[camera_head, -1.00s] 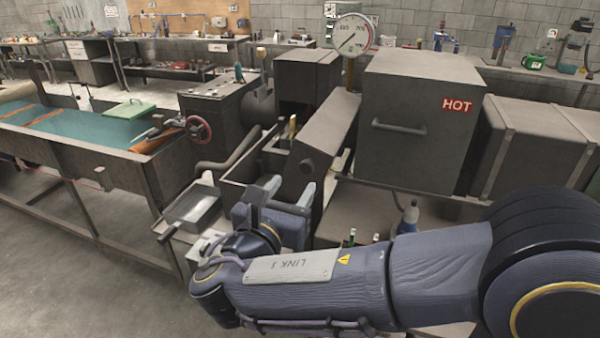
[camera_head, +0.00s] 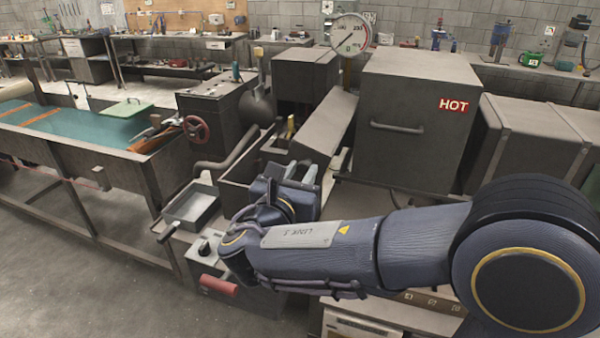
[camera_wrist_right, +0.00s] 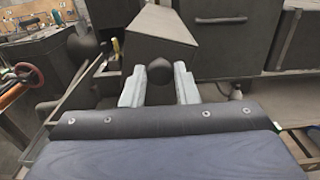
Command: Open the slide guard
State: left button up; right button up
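The slide guard appears to be the long grey slanted box (camera_head: 328,122) in the middle of the head view, left of the hot box. Its dark round knob (camera_wrist_right: 160,71) faces me in the right wrist view; in the head view my gripper covers it. My right gripper (camera_head: 301,173) is open at the guard's near end. Its two pale fingers stand on either side of the knob in the wrist view (camera_wrist_right: 159,88). I cannot tell whether they touch it. My left gripper is not in view.
The grey box marked HOT (camera_head: 419,110) with a bar handle stands close on the right. A shallow metal tray (camera_head: 190,206) and a red cylindrical handle (camera_head: 218,285) are left of my arm. A dial gauge (camera_head: 351,34) rises behind the guard.

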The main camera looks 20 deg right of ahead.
grip_shut()
jog(key=r+n+p, duration=0.1)
jog(key=p, duration=0.1)
jog(key=w+a+r+n+p, duration=0.1)
jog(key=p, duration=0.2)
jog(key=shift+a, duration=0.3)
jog(key=shift+w+a+p, duration=0.2)
jog(key=shift+a+p, duration=0.05)
jog(key=shift+p, duration=0.1)
jog(key=shift+w+a+n, duration=0.1)
jog(key=shift+a+n, duration=0.05)
jog(key=shift+n, duration=0.25)
jog(key=shift+f, duration=0.1)
jog(key=o, duration=0.8)
grip_release()
jog(key=shift+a, duration=0.1)
